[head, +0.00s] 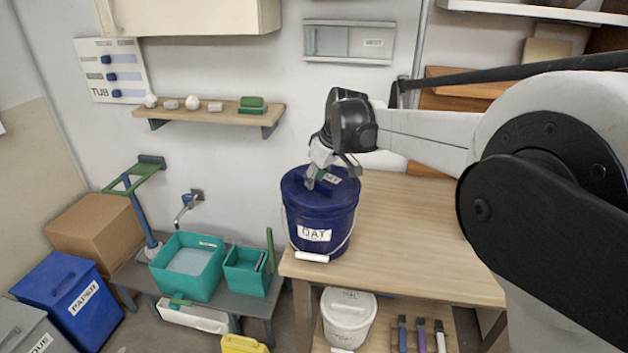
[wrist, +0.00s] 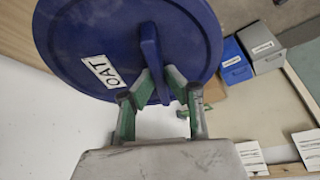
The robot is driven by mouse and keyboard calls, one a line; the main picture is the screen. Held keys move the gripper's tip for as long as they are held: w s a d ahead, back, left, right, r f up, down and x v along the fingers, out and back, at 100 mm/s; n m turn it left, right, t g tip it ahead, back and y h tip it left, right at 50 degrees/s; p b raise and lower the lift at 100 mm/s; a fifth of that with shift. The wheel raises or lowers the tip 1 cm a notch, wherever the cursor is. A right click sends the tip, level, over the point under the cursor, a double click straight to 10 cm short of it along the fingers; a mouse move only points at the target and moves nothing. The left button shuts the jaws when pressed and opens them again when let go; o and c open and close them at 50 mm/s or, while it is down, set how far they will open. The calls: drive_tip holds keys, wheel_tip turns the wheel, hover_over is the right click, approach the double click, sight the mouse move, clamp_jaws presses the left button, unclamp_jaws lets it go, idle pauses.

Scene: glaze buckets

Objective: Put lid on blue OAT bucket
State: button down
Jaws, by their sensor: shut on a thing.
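The blue OAT bucket (head: 335,218) stands upright near the left front corner of the wooden table, its OAT label facing front and its wire handle hanging down. The round blue lid (head: 343,188) with its own OAT label lies level over the bucket's mouth. I cannot tell whether it is pressed fully down on the rim. In the wrist view the lid (wrist: 95,40) hides the bucket. My gripper (head: 317,177) is above the lid, shut on its upright fin handle (wrist: 150,55); the green finger pads (wrist: 159,90) show on both sides of it.
The wooden table (head: 410,225) is clear to the right of the bucket. A white lidded bucket (head: 348,315) and several tools stand on the lower shelf. Teal tubs (head: 188,265) sit on a low bench at left. A wall shelf (head: 215,113) is behind.

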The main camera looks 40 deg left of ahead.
drive_tip(key=c, duration=1.2)
unclamp_jaws()
drive_tip(key=shift+r, duration=0.15)
drive_tip(key=shift+r+p, duration=1.55)
drive_tip(key=shift+r, duration=1.8)
clamp_jaws()
